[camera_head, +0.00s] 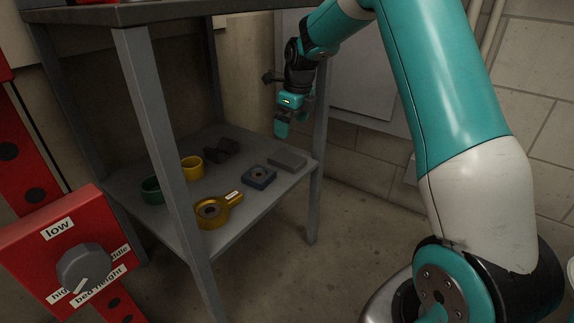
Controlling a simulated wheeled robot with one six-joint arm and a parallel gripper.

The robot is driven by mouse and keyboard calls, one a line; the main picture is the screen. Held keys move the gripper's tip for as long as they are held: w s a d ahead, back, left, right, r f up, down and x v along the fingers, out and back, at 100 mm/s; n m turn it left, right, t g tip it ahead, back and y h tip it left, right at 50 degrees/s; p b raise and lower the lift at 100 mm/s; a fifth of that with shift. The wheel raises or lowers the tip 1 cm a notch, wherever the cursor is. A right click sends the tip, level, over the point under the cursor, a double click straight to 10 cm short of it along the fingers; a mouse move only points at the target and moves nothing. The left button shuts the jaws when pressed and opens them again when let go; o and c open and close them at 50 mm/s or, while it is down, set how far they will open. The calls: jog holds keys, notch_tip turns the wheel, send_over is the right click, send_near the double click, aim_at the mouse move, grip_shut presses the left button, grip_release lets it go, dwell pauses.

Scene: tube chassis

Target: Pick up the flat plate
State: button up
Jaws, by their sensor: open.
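The flat plate (288,160) is a thin dark grey rectangle. It lies flat on the lower shelf (262,213) of a grey metal table, near the shelf's right corner. My gripper (282,128) points down above the plate, slightly to its left in the picture, and looks apart from it. The gripper is open, with nothing visible between its fingers. It is seen edge-on, so the gap between the fingers is hard to see.
Near the plate lie a dark square block with a round hole (259,177) and a dark notched block (221,150). A yellow ring (192,168), a green ring (152,190) and an orange handled part (213,213) are further left. Table legs (160,130) and the tabletop (150,12) bound the shelf.

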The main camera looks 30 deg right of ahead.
aim_at(287, 158)
jog(key=shift+m, duration=0.5)
jog(key=f+b, duration=0.2)
jog(key=f, duration=0.2)
jog(key=w+f+b, duration=0.1)
jog(key=f+b, duration=0.1)
jog(key=f, duration=0.2)
jog(key=w+f+b, duration=0.1)
jog(key=f+b, duration=0.1)
jog(key=f, duration=0.2)
jog(key=shift+w+f+b, duration=0.1)
jog(key=shift+b, duration=0.3)
jog(key=c, duration=1.7)
jog(key=shift+r, duration=0.2)
